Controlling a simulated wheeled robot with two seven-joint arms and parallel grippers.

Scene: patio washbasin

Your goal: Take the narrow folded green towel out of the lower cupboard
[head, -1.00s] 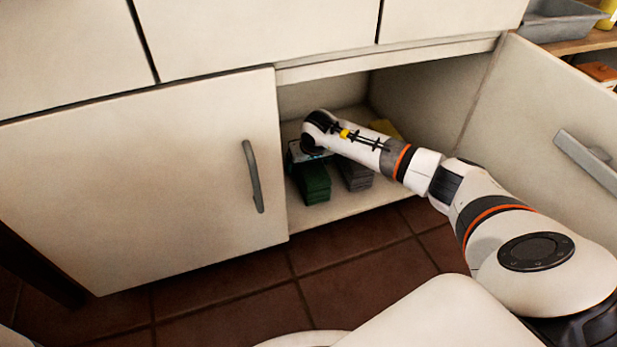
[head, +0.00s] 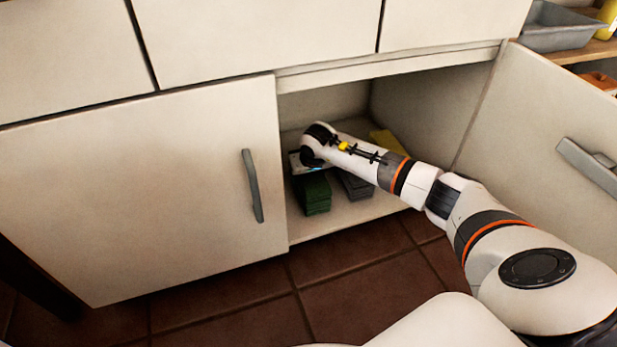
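The narrow folded green towel (head: 314,194) lies on the floor of the lower cupboard (head: 342,225), near its front left. My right arm reaches in through the open right side. The body of my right gripper (head: 303,162) shows just behind and above the green towel's far end. Its fingers are hidden, so I cannot tell whether they are open or touch the towel. A grey folded towel (head: 354,186) lies just right of the green one, partly under my arm. My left gripper is not in view.
A yellow item (head: 386,142) lies deeper in the cupboard behind my arm. The left door (head: 150,190) is shut; the right door (head: 560,120) stands open beside my arm. A grey tray (head: 560,27) sits on a shelf at upper right.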

